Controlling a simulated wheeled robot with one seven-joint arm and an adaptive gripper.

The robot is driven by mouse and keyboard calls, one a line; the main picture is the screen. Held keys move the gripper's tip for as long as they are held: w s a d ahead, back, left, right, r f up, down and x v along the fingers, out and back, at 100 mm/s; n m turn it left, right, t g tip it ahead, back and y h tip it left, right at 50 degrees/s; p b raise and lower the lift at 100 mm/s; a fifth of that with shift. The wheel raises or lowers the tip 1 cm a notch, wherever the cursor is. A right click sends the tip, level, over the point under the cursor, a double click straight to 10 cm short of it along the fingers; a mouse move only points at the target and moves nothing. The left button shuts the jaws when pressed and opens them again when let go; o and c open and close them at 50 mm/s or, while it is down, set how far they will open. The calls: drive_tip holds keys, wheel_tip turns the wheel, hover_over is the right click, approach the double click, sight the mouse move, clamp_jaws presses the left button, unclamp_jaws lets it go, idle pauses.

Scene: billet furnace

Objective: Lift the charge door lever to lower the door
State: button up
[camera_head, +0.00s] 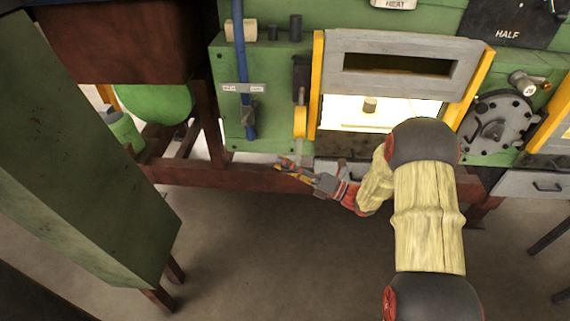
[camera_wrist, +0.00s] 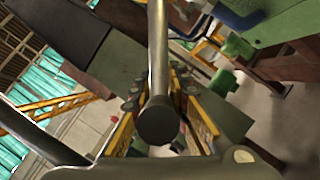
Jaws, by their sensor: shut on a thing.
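The charge door (camera_head: 345,45) is a grey plate with a dark slot, between yellow guide rails. It stands raised, with the glowing furnace opening (camera_head: 340,108) showing below it. The charge door lever (camera_head: 300,122) hangs down left of the opening, with a yellow upper part and a thin grey rod below. My gripper (camera_head: 292,168) is at the rod's lower end and is shut on it. In the wrist view the lever's metal rod (camera_wrist: 157,50) runs down between my gripper's fingers (camera_wrist: 163,105) and ends in a dark round tip. The exact finger contact is partly hidden.
A small block (camera_head: 370,104) shows in the opening. A blue pipe (camera_head: 241,70) runs down the green panel left of the lever. A rusty beam (camera_head: 225,177) crosses below. A green cabinet (camera_head: 75,150) stands at left. The floor (camera_head: 270,260) in between is clear.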

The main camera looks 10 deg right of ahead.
clamp_jaws()
idle(0.4)
drive_tip(key=p, duration=0.1)
drive_tip(key=r+p, duration=0.1)
drive_tip(key=shift+s+a+r+m+p, duration=0.1)
drive_tip(key=shift+s+r+m+p, duration=0.1)
drive_tip(key=shift+s+m+p, duration=0.1)
drive_tip(key=s+a+r+m+g+h+p, duration=0.2)
drive_tip(key=r+m+p, duration=0.7)
drive_tip(key=r+p, duration=1.85)
drive_tip(key=shift+t+h, duration=0.4)
drive_tip(key=shift+h, duration=0.3)
drive_tip(key=shift+w+d+r+p, duration=0.6)
drive_tip(key=shift+w+r+p, duration=0.2)
drive_tip(key=shift+p, duration=2.3)
drive_tip(key=shift+w+d+r+p, duration=0.55)
drive_tip(key=shift+w+r+p, duration=0.2)
drive_tip(key=shift+p, duration=2.3)
drive_tip(key=o, duration=0.8)
unclamp_jaws()
drive_tip(key=shift+f, duration=0.1)
